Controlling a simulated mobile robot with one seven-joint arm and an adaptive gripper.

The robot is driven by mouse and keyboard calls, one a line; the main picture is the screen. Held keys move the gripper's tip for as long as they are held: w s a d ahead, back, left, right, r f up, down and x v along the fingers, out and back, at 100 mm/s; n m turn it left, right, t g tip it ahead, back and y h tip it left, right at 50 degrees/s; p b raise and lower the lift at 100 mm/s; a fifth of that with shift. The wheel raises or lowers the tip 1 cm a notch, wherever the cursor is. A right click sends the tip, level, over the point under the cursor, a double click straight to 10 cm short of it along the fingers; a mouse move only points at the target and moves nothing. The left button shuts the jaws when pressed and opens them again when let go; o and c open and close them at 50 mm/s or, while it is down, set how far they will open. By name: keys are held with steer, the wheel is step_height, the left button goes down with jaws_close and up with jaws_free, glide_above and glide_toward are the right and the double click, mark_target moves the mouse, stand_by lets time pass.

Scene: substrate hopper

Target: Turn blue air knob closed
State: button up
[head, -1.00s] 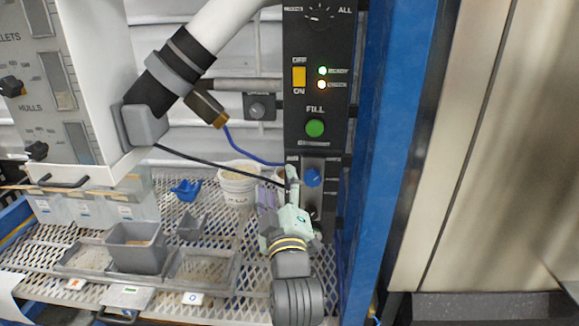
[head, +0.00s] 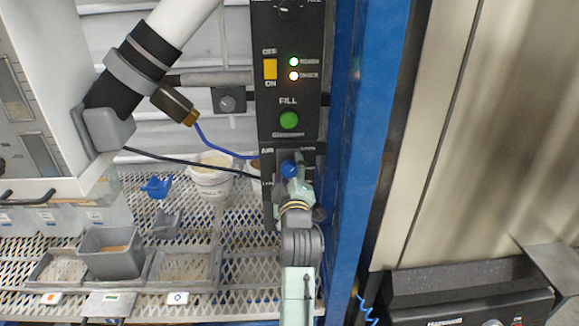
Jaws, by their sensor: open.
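The blue air knob (head: 289,168) sits low on the black control panel (head: 289,66), under the AIR label and below the green FILL button. My gripper (head: 292,178) is at the knob, its fingers reaching up to it from below. The fingers partly cover the knob and the panel around it. The gripper is open; whether the fingers touch the knob cannot be told. The knob's pointer direction is too small to read.
A blue upright post (head: 352,150) stands close right of the panel. A white bucket (head: 211,178), a blue scoop (head: 157,186) and a grey bin (head: 109,252) stand on the mesh shelf at left. A blue hose (head: 222,148) runs toward the panel.

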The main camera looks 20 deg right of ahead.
steer(key=shift+w+d, duration=0.1)
steer(key=shift+w, duration=0.3)
steer(key=shift+c, duration=0.3)
steer(key=c, duration=1.1)
